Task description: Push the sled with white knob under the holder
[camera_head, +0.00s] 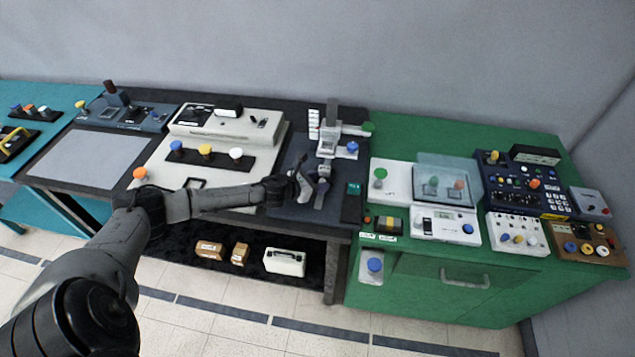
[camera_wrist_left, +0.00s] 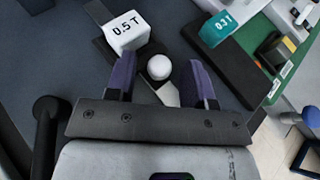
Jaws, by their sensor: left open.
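A round white knob (camera_wrist_left: 158,67) shows between the two purple-grey fingers of my left gripper (camera_wrist_left: 160,60) in the left wrist view. The fingers are open, one on each side of the knob; contact cannot be told. A pale strip below the knob, seemingly part of its sled (camera_wrist_left: 166,93), is partly hidden by the gripper. In the head view my left gripper (camera_head: 313,183) is low over the dark board, in front of a grey stand with an upright post (camera_head: 331,112), apparently the holder.
A teal block marked "0.3 T" (camera_wrist_left: 215,29) sits right of the gripper on a dark strip. A white panel with several knobs (camera_head: 206,153) is to the left; a green bench (camera_head: 400,268) adjoins right.

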